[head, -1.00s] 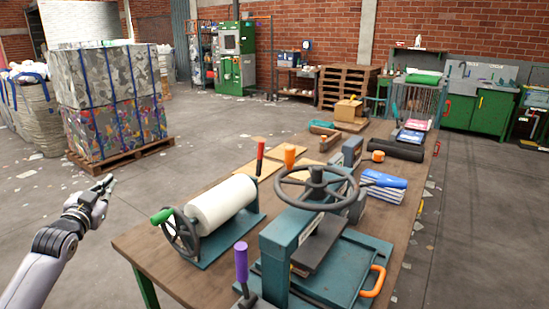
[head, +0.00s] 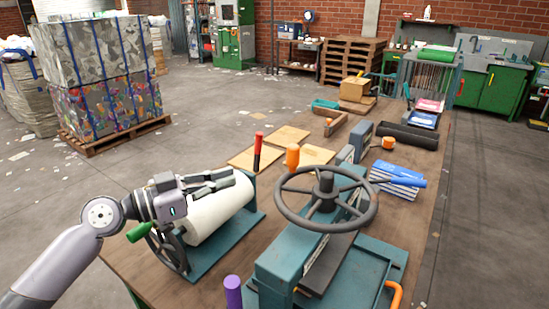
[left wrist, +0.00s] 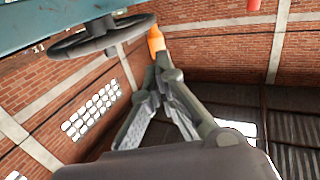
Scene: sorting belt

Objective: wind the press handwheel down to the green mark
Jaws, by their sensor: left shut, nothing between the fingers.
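The press (head: 288,262) is a teal frame on the wooden bench, with a dark grey spoked handwheel (head: 325,186) on top, lying roughly flat. The wheel also shows in the left wrist view (left wrist: 97,42), upper left. I cannot make out a green mark on the press. My left gripper (head: 230,179) is shut and empty. It is over the white roll, left of the handwheel and apart from it. In the left wrist view its fingers (left wrist: 160,75) come together just below an orange grip (left wrist: 156,42). My right gripper is out of view.
A white roll (head: 205,215) on a teal stand with a green-gripped crank wheel is beside the press. Red (head: 258,150), orange (head: 292,157) and purple (head: 233,292) upright handles stand around. Blue booklets (head: 397,180) lie right of the wheel.

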